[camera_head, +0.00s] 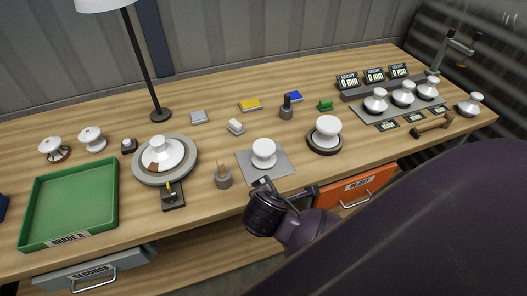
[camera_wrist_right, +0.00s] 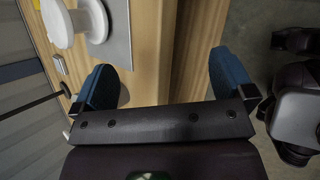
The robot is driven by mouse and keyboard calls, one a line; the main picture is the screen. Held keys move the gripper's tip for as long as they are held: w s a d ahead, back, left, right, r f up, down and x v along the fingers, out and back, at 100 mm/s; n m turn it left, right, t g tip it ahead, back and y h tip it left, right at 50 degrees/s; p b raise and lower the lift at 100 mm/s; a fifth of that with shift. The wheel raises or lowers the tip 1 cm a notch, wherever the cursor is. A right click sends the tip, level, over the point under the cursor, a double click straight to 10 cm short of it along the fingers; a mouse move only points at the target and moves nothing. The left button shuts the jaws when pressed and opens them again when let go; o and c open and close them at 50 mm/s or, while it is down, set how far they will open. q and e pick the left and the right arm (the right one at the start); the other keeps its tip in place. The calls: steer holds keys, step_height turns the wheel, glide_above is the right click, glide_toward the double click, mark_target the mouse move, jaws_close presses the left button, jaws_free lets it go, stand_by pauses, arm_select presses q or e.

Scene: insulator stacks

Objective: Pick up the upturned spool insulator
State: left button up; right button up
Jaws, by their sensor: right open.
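A white spool insulator (camera_head: 264,153) stands on a grey mat (camera_head: 285,168) near the middle front of the table. It has a broad rounded top; I cannot tell for certain that it is the upturned one. Another white insulator (camera_head: 327,128) with a broad top stands on a dark round base to its right. My right gripper (camera_head: 288,189) is at the table's front edge, just in front of the mat, open and empty. In the right wrist view its blue fingers (camera_wrist_right: 160,72) are spread, with the white insulator (camera_wrist_right: 62,22) beyond them at upper left. My left gripper is not in view.
Several insulators stand at right by height displays (camera_head: 374,75). A brush pot (camera_head: 223,180) is left of the mat; an orange reject drawer (camera_head: 355,190) is below.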

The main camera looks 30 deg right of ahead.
mark_target(264, 155)
steer(key=w+n+t+h, duration=0.1)
steer(key=w+n, duration=0.1)
steer(key=w+r+n+t+h, duration=0.1)
steer(key=w+n, duration=0.1)
steer(key=n, duration=0.1)
steer(key=w+r+n+h, duration=0.1)
steer(key=w+n, duration=0.1)
steer(key=n, duration=0.1)
steer(key=shift+w+a+r+t+h, duration=0.2)
steer(key=shift+w+t+h, duration=0.1)
steer(key=shift+w+t, duration=0.1)
steer(key=shift+w+r+n+t, duration=0.25)
steer(key=shift+w+n+t, duration=0.25)
steer(key=shift+n, duration=0.4)
steer(key=shift+d+p+x, duration=0.2)
steer(key=shift+p+x, duration=0.1)
steer(key=shift+x, duration=5.1)
steer(key=shift+s, duration=0.2)
steer(key=shift+r+h, duration=0.1)
steer(key=shift+h, duration=0.2)
steer(key=c, duration=1.1)
